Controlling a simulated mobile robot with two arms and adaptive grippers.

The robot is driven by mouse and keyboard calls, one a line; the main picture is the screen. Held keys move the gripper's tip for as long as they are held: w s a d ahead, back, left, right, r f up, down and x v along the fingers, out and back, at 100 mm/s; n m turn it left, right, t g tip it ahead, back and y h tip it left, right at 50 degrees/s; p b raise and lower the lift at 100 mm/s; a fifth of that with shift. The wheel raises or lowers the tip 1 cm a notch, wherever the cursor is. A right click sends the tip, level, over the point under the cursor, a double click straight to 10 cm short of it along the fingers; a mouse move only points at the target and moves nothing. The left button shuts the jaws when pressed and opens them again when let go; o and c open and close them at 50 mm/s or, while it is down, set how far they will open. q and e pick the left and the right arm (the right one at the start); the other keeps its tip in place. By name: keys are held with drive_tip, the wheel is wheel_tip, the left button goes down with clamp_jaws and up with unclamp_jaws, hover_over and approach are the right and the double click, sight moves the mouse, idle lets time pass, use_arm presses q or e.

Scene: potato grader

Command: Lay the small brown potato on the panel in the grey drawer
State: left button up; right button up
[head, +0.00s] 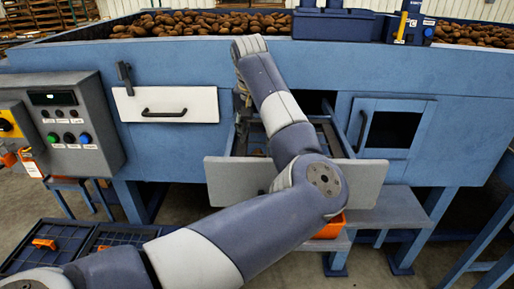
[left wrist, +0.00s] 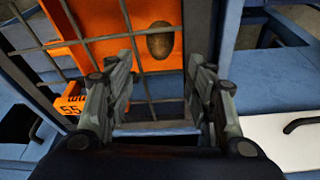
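The small brown potato (left wrist: 160,42) shows in the left wrist view against an orange surface (left wrist: 92,52), beyond the fingertips and apart from them. Dark grid bars (left wrist: 147,103) run beside it. I cannot tell whether it lies at grid level or below it. The grey drawer (head: 236,181) stands pulled out in the head view, its inside partly hidden by my left arm. My left gripper (left wrist: 163,70) is open and empty above the drawer; in the head view only part of it (head: 243,95) shows. My right gripper is not in view.
A white drawer (head: 190,104) with a black handle is left of the grey one. An orange crate (head: 331,228) stands under the grey drawer. A control box (head: 72,128) is at left, a blue hatch (head: 392,128) at right. Many potatoes (head: 205,24) fill the bed above.

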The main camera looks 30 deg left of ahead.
use_arm(q)
drive_tip(key=shift+r, duration=0.1)
drive_tip(key=v, duration=1.1)
drive_tip(key=shift+r, duration=0.35)
drive_tip(key=shift+s+d, duration=0.1)
